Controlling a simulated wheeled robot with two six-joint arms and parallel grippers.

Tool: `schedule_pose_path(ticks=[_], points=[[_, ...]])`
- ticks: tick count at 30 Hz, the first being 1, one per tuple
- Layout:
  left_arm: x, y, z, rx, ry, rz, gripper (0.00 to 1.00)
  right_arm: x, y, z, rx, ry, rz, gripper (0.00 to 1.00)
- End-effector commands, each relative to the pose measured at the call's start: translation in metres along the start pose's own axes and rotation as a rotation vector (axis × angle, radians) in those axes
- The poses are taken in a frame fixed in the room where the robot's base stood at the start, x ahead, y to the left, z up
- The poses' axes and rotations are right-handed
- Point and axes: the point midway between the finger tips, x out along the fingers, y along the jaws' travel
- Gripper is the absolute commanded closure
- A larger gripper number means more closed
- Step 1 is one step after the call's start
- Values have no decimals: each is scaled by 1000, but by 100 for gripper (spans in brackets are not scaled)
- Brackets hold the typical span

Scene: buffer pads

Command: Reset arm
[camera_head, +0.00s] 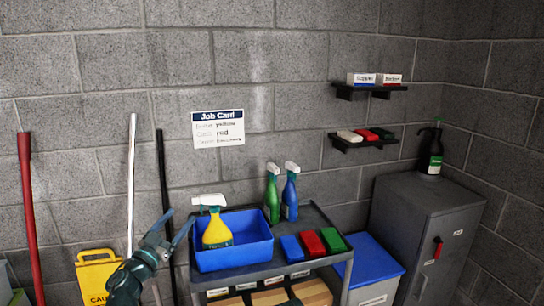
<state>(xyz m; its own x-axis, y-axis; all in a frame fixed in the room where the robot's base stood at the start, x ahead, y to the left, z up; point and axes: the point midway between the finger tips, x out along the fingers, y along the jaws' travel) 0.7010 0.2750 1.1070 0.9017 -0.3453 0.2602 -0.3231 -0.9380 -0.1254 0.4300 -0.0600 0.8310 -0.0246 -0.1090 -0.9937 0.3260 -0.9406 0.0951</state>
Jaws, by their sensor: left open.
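My left gripper (180,218) is open and empty. Its fingers point up and to the right, just left of the blue bin (236,260). A yellow spray bottle (217,232) with a white head stands in the bin, its lower part hidden by the bin's front wall. The bin sits on the left of a grey cart (318,223). Blue (291,247), red (313,244) and green (333,240) pads lie in a row to its right. My right gripper is not in view.
Green (272,198) and blue (290,197) spray bottles stand at the cart's back. A blue-lidded box (372,262) and grey cabinet (425,220) are at the right. A job card (218,129) and two shelves (365,143) are on the wall. A yellow sign (96,272) and poles stand left.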

Motion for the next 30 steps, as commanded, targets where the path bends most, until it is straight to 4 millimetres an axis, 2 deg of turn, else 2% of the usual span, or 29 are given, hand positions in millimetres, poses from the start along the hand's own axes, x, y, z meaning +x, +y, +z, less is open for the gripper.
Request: schedule_pose_path(ticks=[2, 6, 11, 14, 17, 22, 27, 30], points=[[12, 0, -2, 6, -23, -124, 19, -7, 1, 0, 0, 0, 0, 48], [20, -2, 15, 2, -137, -338, 19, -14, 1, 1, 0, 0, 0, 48], [8, 15, 53, -23, -371, -513, 19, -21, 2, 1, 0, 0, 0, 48], [-9, 41, 82, -42, -565, -570, 19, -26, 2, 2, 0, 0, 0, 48], [-33, 78, 111, -58, -785, -579, 19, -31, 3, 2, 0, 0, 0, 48], [-92, 163, 146, -71, -1198, -478, 19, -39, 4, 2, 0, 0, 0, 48], [-159, 247, 152, -58, -1568, -266, 19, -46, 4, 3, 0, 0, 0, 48], [-191, 281, 146, -45, -1721, -142, 19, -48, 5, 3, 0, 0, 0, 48]])
